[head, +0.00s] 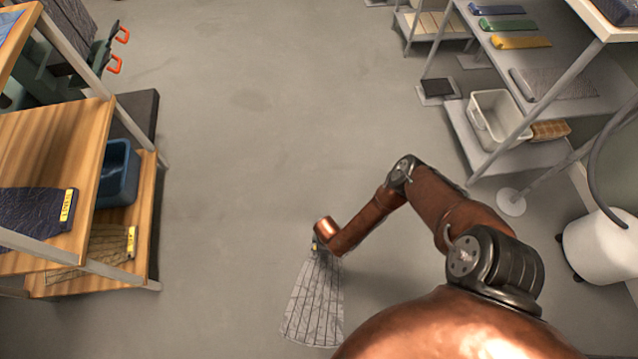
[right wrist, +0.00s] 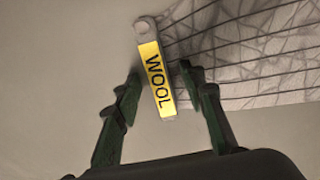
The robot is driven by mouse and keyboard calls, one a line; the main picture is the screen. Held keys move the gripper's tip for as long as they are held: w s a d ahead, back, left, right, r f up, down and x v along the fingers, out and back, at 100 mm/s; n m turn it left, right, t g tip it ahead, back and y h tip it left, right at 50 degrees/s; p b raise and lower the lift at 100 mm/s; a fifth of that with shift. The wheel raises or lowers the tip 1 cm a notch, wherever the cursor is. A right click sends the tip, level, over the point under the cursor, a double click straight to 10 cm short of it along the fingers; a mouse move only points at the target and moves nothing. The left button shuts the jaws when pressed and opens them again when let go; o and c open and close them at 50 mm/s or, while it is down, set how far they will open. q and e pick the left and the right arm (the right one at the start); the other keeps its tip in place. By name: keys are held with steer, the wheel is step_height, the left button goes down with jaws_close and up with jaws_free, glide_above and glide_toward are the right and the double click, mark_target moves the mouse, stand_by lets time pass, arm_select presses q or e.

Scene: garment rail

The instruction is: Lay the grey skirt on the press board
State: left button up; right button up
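The grey skirt (head: 314,300), pale with dark lines, hangs below my right gripper (head: 318,243) over the open floor in the head view. In the right wrist view its yellow WOOL tag (right wrist: 155,80) sits between the green fingers of my right gripper (right wrist: 160,78), which close around it. The skirt's cloth (right wrist: 245,55) spreads to the right there. My left gripper is not in view. I cannot tell for sure which thing is the press board; a flat grey patterned slab (head: 560,83) lies on the right shelf.
A wooden shelf unit (head: 60,140) at left holds a dark garment (head: 35,210), a blue bin (head: 118,175) and a tan garment (head: 105,243). The right rack holds coloured strips (head: 508,24) and a white basket (head: 498,117). A white canister (head: 600,245) stands at right. The middle floor is clear.

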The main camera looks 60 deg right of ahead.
steer(key=shift+c, duration=0.5)
jaws_close()
stand_by(0.3)
